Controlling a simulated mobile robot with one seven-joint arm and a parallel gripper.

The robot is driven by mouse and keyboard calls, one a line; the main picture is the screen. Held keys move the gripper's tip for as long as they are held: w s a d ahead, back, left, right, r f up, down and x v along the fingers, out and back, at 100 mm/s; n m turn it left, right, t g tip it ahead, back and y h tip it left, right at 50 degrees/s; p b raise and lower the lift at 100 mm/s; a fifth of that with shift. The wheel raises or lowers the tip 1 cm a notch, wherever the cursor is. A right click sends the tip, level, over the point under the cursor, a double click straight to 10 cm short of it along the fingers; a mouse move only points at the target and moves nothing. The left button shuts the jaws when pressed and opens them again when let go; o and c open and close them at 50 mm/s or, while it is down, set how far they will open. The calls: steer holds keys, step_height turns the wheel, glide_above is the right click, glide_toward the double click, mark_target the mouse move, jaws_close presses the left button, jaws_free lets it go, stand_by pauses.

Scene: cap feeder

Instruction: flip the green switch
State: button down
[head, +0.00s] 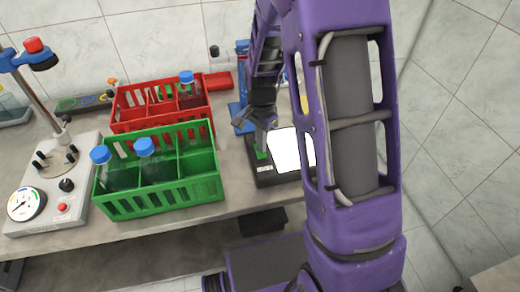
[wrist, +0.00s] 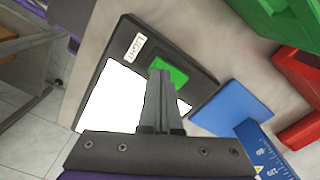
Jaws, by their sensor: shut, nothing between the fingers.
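The green switch (wrist: 168,72) is a bright green rectangle on a dark box (wrist: 130,48), beside a glowing white panel (wrist: 110,95) and a small white label. In the wrist view my gripper (wrist: 160,75) is shut and empty, with its fingertips overlapping the lower middle of the switch. I cannot tell whether they touch it. In the head view the dark box (head: 265,178) stands near the table's front edge, partly behind my purple arm. My gripper (head: 261,148) points down over its left end, and a bit of the green switch (head: 260,155) shows there.
A green crate (head: 205,188) with blue-capped bottles stands left of the box. A red crate (head: 125,125) is behind it. A blue device (head: 240,115) stands just behind the dark box. A gauge device (head: 50,185) is at far left.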

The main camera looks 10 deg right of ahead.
steer(key=shift+f+b, duration=0.45)
steer(key=shift+f, duration=0.25)
steer(key=shift+r+p, duration=1.9)
steer(key=shift+r, duration=1.7)
